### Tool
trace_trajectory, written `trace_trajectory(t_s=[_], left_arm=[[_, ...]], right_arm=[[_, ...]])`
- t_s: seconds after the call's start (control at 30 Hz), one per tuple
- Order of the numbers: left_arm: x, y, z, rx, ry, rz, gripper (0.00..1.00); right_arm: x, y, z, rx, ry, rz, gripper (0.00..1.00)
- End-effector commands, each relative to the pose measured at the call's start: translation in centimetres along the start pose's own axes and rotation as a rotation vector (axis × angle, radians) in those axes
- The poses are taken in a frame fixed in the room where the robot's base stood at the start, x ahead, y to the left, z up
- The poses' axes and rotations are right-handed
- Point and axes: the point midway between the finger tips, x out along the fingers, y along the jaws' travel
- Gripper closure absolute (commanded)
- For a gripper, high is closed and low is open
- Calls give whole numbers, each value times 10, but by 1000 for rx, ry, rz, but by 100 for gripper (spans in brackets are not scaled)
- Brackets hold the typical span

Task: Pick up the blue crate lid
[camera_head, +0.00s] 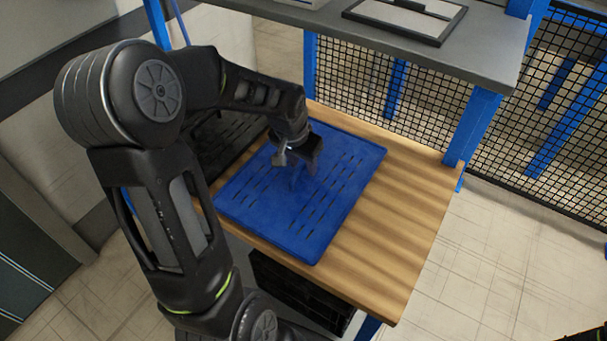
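The blue crate lid (336,193) lies flat on the wooden table top (408,215). It is a rectangle with rows of dark slots. My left gripper (296,166) hangs over the upper middle of the lid, with its fingers pointing down. A gap seems to show between the fingers, and nothing is seen held in them. I cannot tell whether the fingertips touch the lid. My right gripper is not seen; only a dark piece shows at the bottom right corner.
A grey shelf (490,50) on blue posts stands above the back of the table, with a framed panel (405,18) on it. Black mesh fencing (420,100) is behind. A black crate (300,290) sits below the table. The table's right part is bare.

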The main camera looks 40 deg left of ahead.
Motion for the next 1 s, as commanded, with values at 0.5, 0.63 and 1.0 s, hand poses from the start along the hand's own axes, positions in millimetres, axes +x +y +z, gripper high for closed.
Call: trace_trajectory(t_s=[0.5, 0.63, 1.0], left_arm=[[0, 0, 0, 0, 0, 0, 98], [0, 0, 0, 0, 0, 0, 100], [0, 0, 0, 0, 0, 0, 100]], right_arm=[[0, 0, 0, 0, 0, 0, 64], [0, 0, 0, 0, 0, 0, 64], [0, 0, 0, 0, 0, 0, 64]])
